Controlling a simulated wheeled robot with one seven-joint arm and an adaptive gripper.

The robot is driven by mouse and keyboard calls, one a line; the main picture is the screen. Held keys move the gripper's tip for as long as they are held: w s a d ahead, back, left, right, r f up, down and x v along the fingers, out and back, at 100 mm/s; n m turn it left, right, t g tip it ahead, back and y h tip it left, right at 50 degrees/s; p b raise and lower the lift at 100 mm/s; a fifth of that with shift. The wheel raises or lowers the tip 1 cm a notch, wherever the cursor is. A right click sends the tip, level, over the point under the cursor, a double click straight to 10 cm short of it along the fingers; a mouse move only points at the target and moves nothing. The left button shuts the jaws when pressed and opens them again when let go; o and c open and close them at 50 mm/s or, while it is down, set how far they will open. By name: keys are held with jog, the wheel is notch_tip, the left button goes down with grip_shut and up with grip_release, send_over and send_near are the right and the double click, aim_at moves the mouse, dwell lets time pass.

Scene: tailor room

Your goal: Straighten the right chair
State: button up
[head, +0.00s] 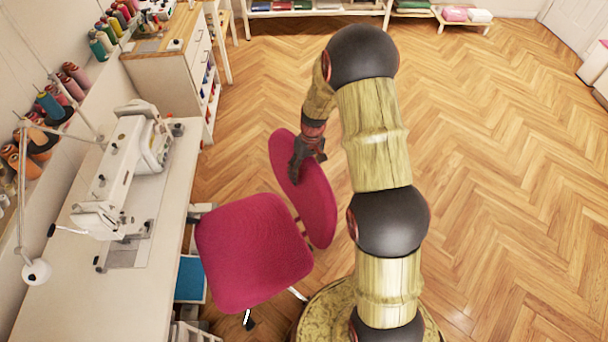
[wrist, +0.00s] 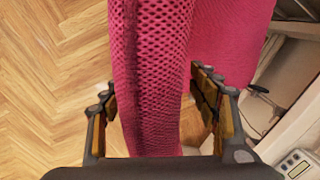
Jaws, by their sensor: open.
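One pink chair is in view, with its seat (head: 252,248) beside the sewing table and its backrest (head: 316,205) standing on the seat's right side in the head view. My gripper (head: 306,150) is at the upper part of the backrest. In the wrist view the backrest's edge (wrist: 155,75) runs between the two open fingers of my gripper (wrist: 162,110), and the seat (wrist: 230,40) shows behind it. A gap shows between the backrest and the right fingers. Whether the left finger touches it I cannot tell. The chair's base is mostly hidden under the seat.
A white table (head: 60,290) with a sewing machine (head: 130,180) stands left of the chair. A drawer cabinet (head: 175,75) and thread spools (head: 110,28) are at the upper left. The wooden floor (head: 500,180) to the right is clear.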

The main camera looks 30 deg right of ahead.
jog(key=shift+f, duration=0.35)
jog(key=shift+c, duration=0.4)
jog(key=c, duration=1.5)
grip_shut()
